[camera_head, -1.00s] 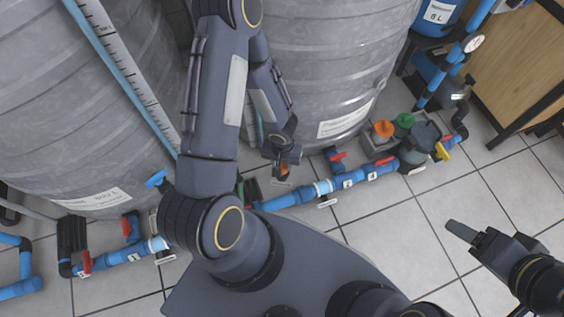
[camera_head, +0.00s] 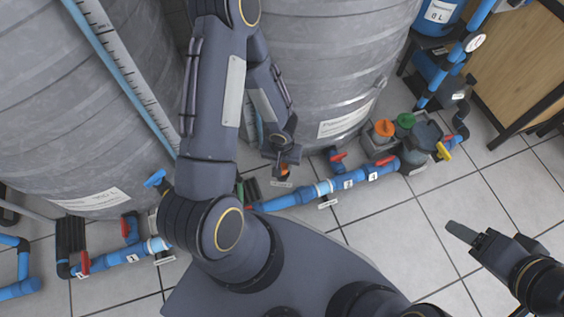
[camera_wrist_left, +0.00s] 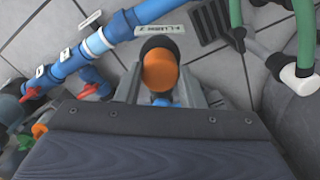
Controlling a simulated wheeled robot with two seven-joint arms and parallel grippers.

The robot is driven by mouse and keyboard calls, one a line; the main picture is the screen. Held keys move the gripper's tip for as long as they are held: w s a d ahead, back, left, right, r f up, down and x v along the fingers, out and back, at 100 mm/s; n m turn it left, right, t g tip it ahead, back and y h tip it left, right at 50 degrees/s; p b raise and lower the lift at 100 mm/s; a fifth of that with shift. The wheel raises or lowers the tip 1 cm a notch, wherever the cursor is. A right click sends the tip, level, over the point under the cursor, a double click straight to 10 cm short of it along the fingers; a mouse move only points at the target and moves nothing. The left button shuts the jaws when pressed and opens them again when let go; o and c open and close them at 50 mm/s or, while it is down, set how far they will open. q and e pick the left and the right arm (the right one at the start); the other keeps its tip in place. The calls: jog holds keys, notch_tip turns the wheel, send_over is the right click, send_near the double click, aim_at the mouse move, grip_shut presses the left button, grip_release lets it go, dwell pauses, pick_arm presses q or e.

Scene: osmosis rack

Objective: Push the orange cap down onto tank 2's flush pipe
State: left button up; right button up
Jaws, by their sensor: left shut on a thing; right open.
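The orange cap (camera_wrist_left: 160,70) sits between my left gripper's fingers, with a dark round rim just beyond it in the left wrist view. A small orange patch of it shows in the head view (camera_head: 285,168). My left gripper (camera_wrist_left: 160,86) is shut on the cap, low in front of the right-hand grey tank (camera_head: 310,70). A white tag reading "FLUSH 2" (camera_wrist_left: 156,31) is just past the cap. The flush pipe is mostly hidden behind cap and gripper, so I cannot tell how far the cap is seated. My right gripper (camera_head: 463,232) is open and empty over the floor at right.
A blue pipe line (camera_head: 290,200) with red-handled valves (camera_head: 338,157) runs along the tanks' base. Orange (camera_head: 384,128) and green (camera_head: 405,120) knobs and a yellow handle (camera_head: 443,151) stand to the right. Tiled floor at front right is clear.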

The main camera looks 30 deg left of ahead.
pick_arm(q)
jog(key=shift+f+b, duration=0.4)
jog(key=shift+b, duration=0.05)
jog(key=o, duration=1)
notch_tip(320, 180, up, 8)
jog(key=p, duration=0.4)
